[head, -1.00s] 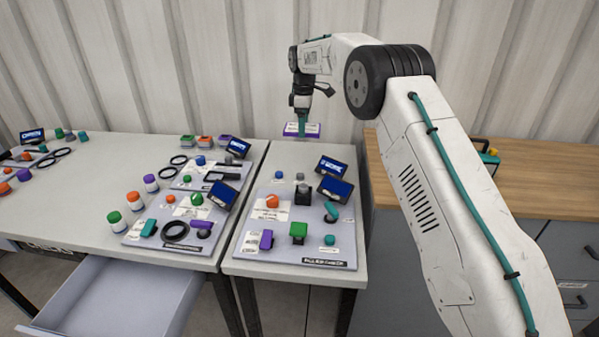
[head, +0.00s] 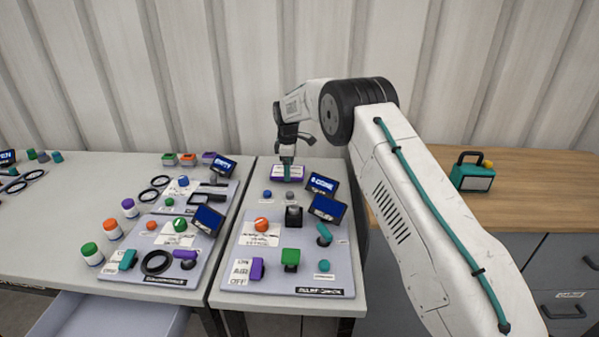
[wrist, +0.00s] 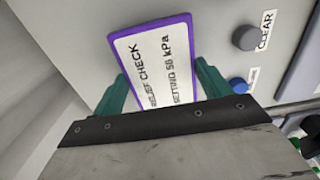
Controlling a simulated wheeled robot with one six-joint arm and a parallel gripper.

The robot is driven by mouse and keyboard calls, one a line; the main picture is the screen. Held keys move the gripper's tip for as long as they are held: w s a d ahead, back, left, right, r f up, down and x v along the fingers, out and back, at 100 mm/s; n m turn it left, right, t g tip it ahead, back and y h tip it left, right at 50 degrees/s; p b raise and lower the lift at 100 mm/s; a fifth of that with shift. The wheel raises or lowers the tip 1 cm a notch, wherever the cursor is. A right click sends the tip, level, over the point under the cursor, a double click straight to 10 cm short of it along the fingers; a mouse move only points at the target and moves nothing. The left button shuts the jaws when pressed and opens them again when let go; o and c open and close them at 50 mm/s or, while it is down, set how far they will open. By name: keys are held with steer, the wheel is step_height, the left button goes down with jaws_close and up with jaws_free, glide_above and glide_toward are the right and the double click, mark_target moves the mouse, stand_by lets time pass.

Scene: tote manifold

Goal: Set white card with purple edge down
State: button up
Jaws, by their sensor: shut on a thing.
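The white card with a purple edge (head: 287,172) is at the far end of the right-hand table, behind the control panel. In the wrist view the card (wrist: 155,62) shows black print reading "RELIEF CHECK" and "SETTING 56 kPa". My gripper (head: 287,165) is above the card, with its teal fingers on either side of it. In the wrist view the gripper (wrist: 158,85) is shut on the card. The card is low over the grey tabletop; whether it touches the surface I cannot tell.
The panel (head: 285,270) in front carries knobs, buttons and two small screens. A grey button marked CLEAR (wrist: 245,38) and a blue button (wrist: 237,85) lie close to the card. Colored trays (head: 188,159) stand on the left table. A teal case (head: 472,174) stands on the wooden bench.

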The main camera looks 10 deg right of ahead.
mark_target(300, 171)
steer(key=d, duration=0.1)
steer(key=s+d, duration=0.1)
steer(key=d+f, duration=0.1)
steer(key=d, duration=0.1)
steer(key=shift+s, duration=0.2)
steer(key=shift+w+a+f, duration=0.1)
steer(key=shift+a+f, duration=0.05)
steer(key=shift+f, duration=0.1)
steer(key=shift+r, duration=0.1)
steer(key=o, duration=1)
steer(key=shift+f, duration=0.2)
step_height(300, 171, up, 12)
steer(key=shift+r, duration=0.25)
